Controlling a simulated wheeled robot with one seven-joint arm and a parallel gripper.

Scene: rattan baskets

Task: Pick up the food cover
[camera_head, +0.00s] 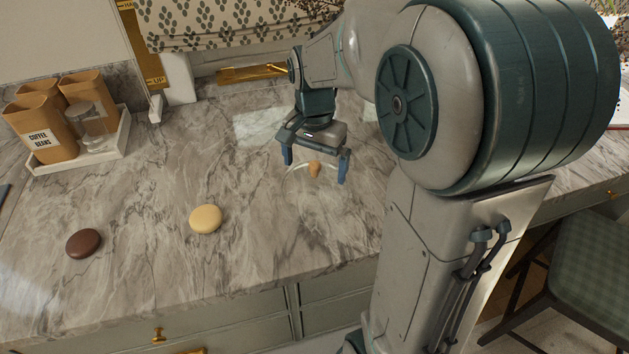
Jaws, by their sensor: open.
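The food cover (314,169) seems to be the small piece under my gripper: a tan knob with a thin pale curved rim around it. Its body looks clear and its full outline is hard to make out against the marble. My gripper (315,166) is open and points down, with one blue finger to the left of the knob and one to the right. I cannot tell whether either finger touches the cover.
A yellow round item (205,219) and a brown round item (84,243) lie on the marble counter (150,290). A green-cushioned chair (590,260) stands at the right.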

